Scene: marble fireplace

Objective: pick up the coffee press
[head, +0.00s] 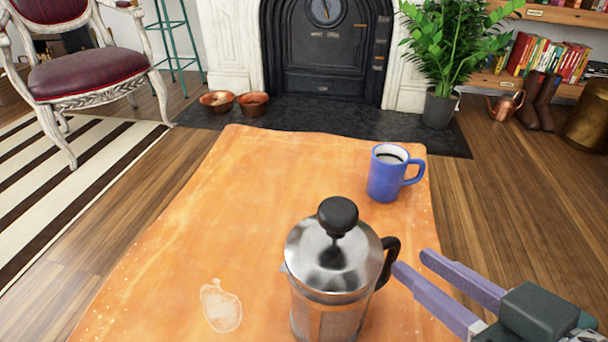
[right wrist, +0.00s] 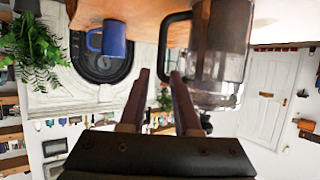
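The coffee press (head: 325,258) stands upright on the orange-covered table, with a metal lid, a black knob and a black handle (head: 391,258) on its right side. My right gripper (head: 412,262) is open and empty to the right of the press, its two purple fingers apart and their tips close to the handle. In the right wrist view, which is upside down, the press (right wrist: 217,55) shows past the fingertips of the gripper (right wrist: 159,72), with the handle (right wrist: 164,38) ahead of them. I cannot tell whether a finger touches it. My left gripper is not in view.
A blue mug (head: 386,176) with dark liquid stands behind the press, on the right part of the table (head: 235,190). A pale leaf-like mark (head: 220,306) lies at the front left. A chair, a plant and a fireplace are beyond.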

